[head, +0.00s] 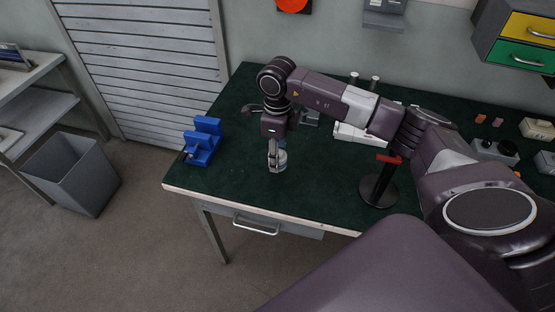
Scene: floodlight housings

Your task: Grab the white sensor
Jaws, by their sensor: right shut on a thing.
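My right gripper (275,163) points down over the left part of the green-topped table. It is shut on a small, pale, rounded thing, which I take to be the white sensor (282,162). The gripper's fingers and wrist hide part of it. The sensor is at or just above the table top; I cannot tell whether it touches. My left gripper is not in view.
A blue vise (203,143) stands on the table (240,190) left of the gripper. A black round-based stand (379,190) with a red top is to the right. A white housing (352,134) lies behind, partly hidden by my arm. The table's front left is clear.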

